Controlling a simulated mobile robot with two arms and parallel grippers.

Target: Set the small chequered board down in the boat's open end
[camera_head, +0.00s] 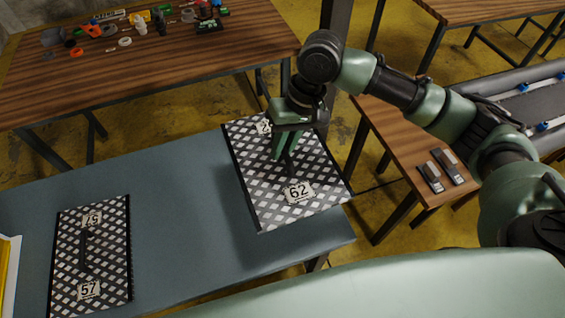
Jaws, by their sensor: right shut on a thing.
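A black-and-white chequered board marked 62 (265,198) is at the right end of the blue-grey table (180,215), with a corner out past the table's edge. My right gripper (285,165) is over its middle, shut on its dark handle, which the fingers partly hide. I cannot tell whether this board touches the table or is just above it. A second chequered board, marked 57 (68,265), lies on the table at the left with its dark handle up. I cannot make out a boat here. My left gripper is out of view.
The table between the boards is clear. A wooden table (130,80) with small tools and parts stands behind. A white-edged yellow thing (8,270) shows at the left edge.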

